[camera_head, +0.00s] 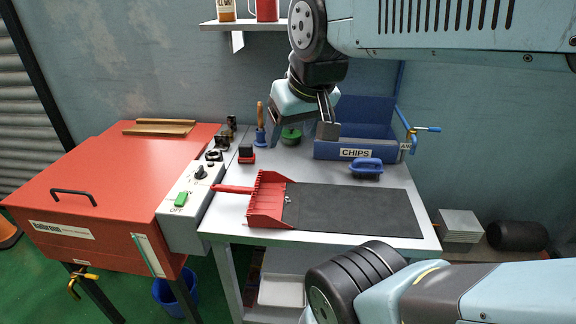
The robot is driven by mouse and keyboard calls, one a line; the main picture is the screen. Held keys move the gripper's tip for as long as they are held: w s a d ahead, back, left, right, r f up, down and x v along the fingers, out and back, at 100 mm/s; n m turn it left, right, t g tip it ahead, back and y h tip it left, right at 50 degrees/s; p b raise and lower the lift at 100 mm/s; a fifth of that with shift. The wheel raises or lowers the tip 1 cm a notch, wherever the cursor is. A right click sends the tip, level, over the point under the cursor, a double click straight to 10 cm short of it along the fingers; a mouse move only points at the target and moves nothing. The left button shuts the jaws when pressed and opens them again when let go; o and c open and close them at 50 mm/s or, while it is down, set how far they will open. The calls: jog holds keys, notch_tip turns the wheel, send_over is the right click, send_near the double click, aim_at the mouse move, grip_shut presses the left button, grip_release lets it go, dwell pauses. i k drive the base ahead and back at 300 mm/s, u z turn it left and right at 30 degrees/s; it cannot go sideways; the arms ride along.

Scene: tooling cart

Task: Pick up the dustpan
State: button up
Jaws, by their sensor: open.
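The red dustpan (268,202) lies on the grey cart top (226,219), its ribbed pan meeting the left end of a black mat (355,209). Its red handle points left, towards the control box of the orange-red cabinet. My gripper (301,136) is open, its fingers pointing down, in front of the back part of the cart. In the picture it is above and slightly right of the dustpan, apart from it. I see nothing between its fingers that it holds.
A green round object (291,137) and a wooden-handled tool (261,125) stand behind. The orange-red cabinet (120,180) borders the left. A shelf (245,25) hangs above.

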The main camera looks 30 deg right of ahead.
aim_at(275, 200)
jog(key=z, duration=1.4)
jog(key=i, duration=0.1)
jog(key=u, duration=3.35)
jog(key=k, duration=1.15)
jog(key=z, duration=0.3)
